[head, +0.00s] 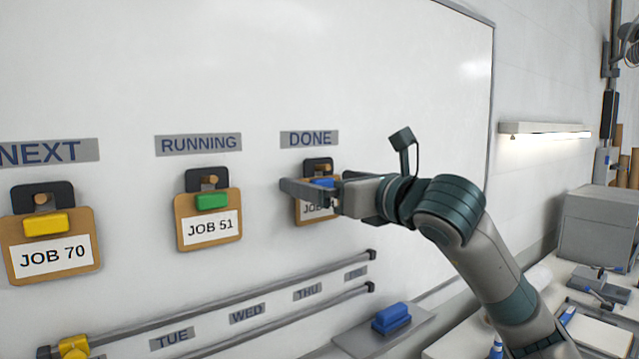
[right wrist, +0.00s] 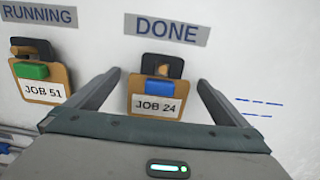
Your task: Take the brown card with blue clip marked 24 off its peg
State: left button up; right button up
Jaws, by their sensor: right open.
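The brown card with the blue clip (right wrist: 158,91) hangs on its peg under the DONE label, and its white label reads JOB 24 in the right wrist view. In the head view this card (head: 303,211) is partly hidden behind my right gripper (head: 308,192). The right gripper is open, with one finger on each side of the card in the right wrist view (right wrist: 158,88). I cannot tell whether a finger touches the card. The peg (head: 322,167) shows above the blue clip. My left gripper is not in view.
A card with a green clip, JOB 51 (head: 208,227), hangs under RUNNING. A card with a yellow clip, JOB 70 (head: 54,251), hangs under NEXT. Rails (head: 210,305) with day labels run below. A blue eraser (head: 391,317) sits on the ledge. A cluttered bench is at right.

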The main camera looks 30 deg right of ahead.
dwell(0.4)
jog(key=c, duration=1.1)
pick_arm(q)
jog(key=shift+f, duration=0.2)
pick_arm(e)
jog(key=shift+r+b, duration=0.2)
jog(key=shift+b, duration=0.4)
jog(key=shift+s, duration=0.45)
pick_arm(q)
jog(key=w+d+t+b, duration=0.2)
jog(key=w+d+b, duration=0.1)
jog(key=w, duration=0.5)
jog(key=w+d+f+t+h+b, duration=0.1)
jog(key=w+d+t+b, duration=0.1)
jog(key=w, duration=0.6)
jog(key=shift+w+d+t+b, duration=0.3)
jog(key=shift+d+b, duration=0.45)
jog(key=shift+b, duration=0.25)
pick_arm(e)
jog(key=shift+s+d+r, duration=0.1)
jog(key=shift+s+d, duration=0.15)
jog(key=shift+s, duration=2.6)
jog(key=shift+s+d+f, duration=0.1)
jog(key=shift+s+d, duration=0.1)
jog(key=shift+s, duration=2.65)
jog(key=shift+s+d+r, duration=0.1)
jog(key=shift+s+d, duration=0.15)
jog(key=shift+s, duration=2.6)
